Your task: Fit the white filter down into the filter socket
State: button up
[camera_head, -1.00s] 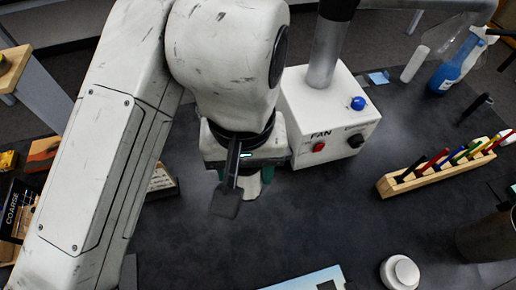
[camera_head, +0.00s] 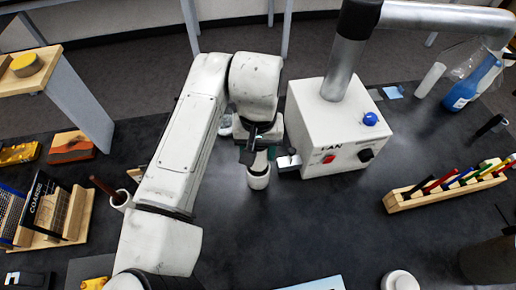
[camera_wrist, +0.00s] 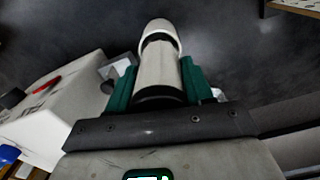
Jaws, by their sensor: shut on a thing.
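The white filter, a pale cylinder with a wider rounded white end, is held in my gripper (camera_wrist: 157,82). In the wrist view the filter (camera_wrist: 160,62) lies between the two green fingers, its wide end pointing away. In the head view the filter (camera_head: 259,180) hangs below my gripper (camera_head: 262,153), left of the white FAN box (camera_head: 335,125). A small shiny metal piece (camera_head: 289,161) sticks out at the box's lower left side, close to the filter. I cannot tell whether it is the filter socket; no opening shows clearly.
The FAN box carries a blue knob (camera_head: 370,118), a red switch (camera_head: 329,158) and a thick grey pipe (camera_head: 344,70). A wooden rack of coloured sticks (camera_head: 445,186) stands right. A white round lidded thing (camera_head: 400,281) is at the front. The dark bench between them is clear.

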jog(key=shift+f, duration=0.55)
jog(key=shift+f, duration=0.6)
jog(key=o, duration=1)
jog(key=shift+o, duration=0.2)
jog(key=shift+r, duration=0.15)
notch_tip(320, 180, up, 13)
jog(key=shift+b, duration=1.1)
